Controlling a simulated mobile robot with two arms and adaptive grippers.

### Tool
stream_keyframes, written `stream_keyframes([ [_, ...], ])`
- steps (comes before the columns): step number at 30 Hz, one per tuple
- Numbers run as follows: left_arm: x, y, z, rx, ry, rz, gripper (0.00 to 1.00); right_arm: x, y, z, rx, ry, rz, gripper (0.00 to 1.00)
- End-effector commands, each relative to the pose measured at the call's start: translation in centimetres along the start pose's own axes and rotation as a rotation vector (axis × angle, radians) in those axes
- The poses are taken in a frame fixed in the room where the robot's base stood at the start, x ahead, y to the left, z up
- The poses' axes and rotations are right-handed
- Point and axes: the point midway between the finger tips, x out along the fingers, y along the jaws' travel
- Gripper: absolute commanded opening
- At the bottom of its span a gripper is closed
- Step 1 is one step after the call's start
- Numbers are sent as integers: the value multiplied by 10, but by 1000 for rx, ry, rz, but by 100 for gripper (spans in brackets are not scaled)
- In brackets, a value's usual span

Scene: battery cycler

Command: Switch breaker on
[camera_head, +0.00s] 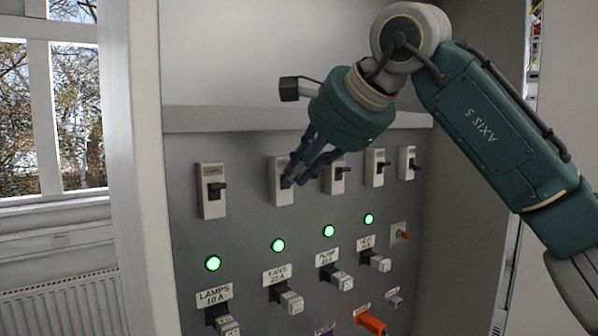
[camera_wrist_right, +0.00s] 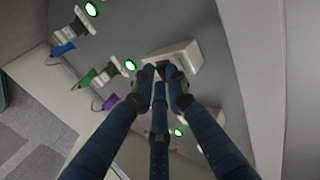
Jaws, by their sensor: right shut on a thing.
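A row of several white breakers with black levers runs along the grey panel in the head view. My right gripper (camera_head: 288,182) is at the second breaker from the left (camera_head: 278,197), above the label "FANS 20 A". In the right wrist view, my right gripper (camera_wrist_right: 160,75) has its blue fingers closed around the black lever of this white breaker (camera_wrist_right: 183,56). The fingers hide most of the lever, so its position is hard to tell. The leftmost breaker (camera_head: 211,200) has its black lever sticking out to the right. My left gripper is not in view.
Green lit lamps, such as one (camera_head: 278,245) under the held breaker, sit below the row. Lower down are labelled plugs (camera_head: 291,302), an orange plug (camera_head: 371,322) and a small red-orange switch (camera_head: 401,235). A window (camera_head: 52,120) and radiator (camera_head: 65,302) are at left.

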Motion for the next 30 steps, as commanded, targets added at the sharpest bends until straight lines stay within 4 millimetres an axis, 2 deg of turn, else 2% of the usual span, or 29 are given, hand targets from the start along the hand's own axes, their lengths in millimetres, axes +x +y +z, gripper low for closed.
stream_keyframes([
  [1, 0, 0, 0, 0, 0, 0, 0, 0, -1, 0, 0, -1, -3, 0],
  [2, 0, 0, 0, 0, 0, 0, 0, 0, -1, 0, 0, -1, -3, 17],
  [4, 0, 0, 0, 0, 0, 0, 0, 0, -1, 0, 0, -1, -3, 31],
  [5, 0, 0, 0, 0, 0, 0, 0, 0, -1, 0, 0, -1, -3, 33],
  [13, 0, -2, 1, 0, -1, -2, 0, 0, 0, 0, 0, -1, -2, 33],
  [17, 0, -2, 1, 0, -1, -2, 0, -6, -1, 0, -1, 0, -4, 33],
  [30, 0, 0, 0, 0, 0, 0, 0, -69, 0, -1, 1, 1, -4, 33],
])
